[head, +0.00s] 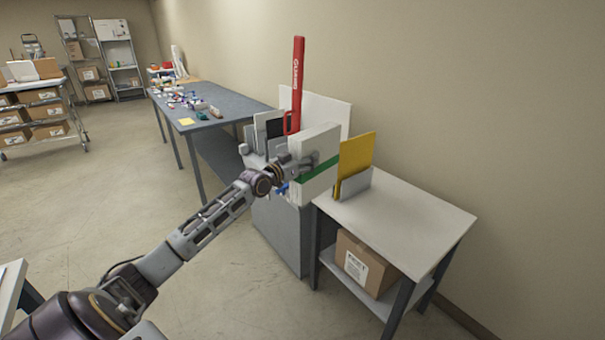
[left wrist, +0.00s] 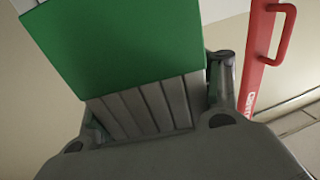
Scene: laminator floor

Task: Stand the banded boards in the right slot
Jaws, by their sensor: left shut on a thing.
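The banded boards (head: 312,185), a stack of white boards with a green band, stand upright at the right end of the grey cabinet top. In the left wrist view the green band (left wrist: 125,45) fills the upper left, with the board edges (left wrist: 150,108) below it between the fingers. My left gripper (head: 297,168) is shut on the stack from its left side. The stack hides the slots behind and below it, so I cannot tell whether its lower edge rests in one. My right gripper is not in view.
Dark and grey boards (head: 270,130) and a tall red tool (head: 295,85) stand left of the stack. A yellow board (head: 356,155) stands in a grey holder (head: 352,186) on the white side table (head: 410,215). A cluttered long table (head: 225,112) lies beyond; open floor is at left.

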